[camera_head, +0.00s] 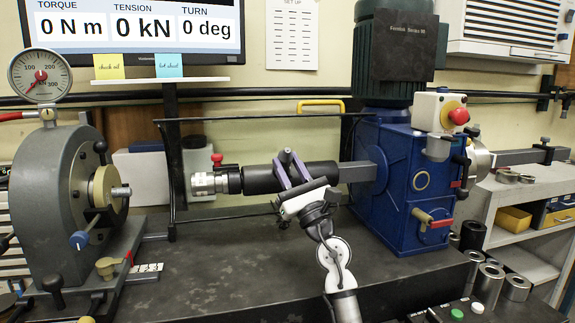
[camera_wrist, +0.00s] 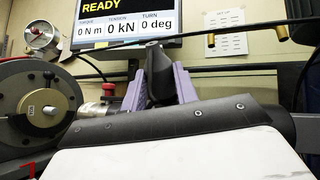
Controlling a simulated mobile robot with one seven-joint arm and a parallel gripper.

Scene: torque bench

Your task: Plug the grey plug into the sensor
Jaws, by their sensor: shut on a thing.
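The likely sensor is a black horizontal cylinder (camera_head: 258,180) with a silver end (camera_head: 203,184), running left from the blue machine. The silver end also shows in the wrist view (camera_wrist: 94,111). My gripper (camera_head: 290,165) has purple fingers and comes up in front of the cylinder's middle. The fingers are shut on a dark grey piece that I take to be the grey plug (camera_head: 286,155); it shows between the fingers in the wrist view (camera_wrist: 159,76). The plug's lower end and any socket are hidden, and I cannot tell whether they touch.
The blue machine (camera_head: 400,185) stands at the right, with a red button (camera_head: 459,116). A grey round fixture (camera_head: 45,185) with a gauge (camera_head: 40,76) stands at the left. A screen (camera_head: 135,28) hangs behind. The dark bench top (camera_head: 225,265) is bare in front.

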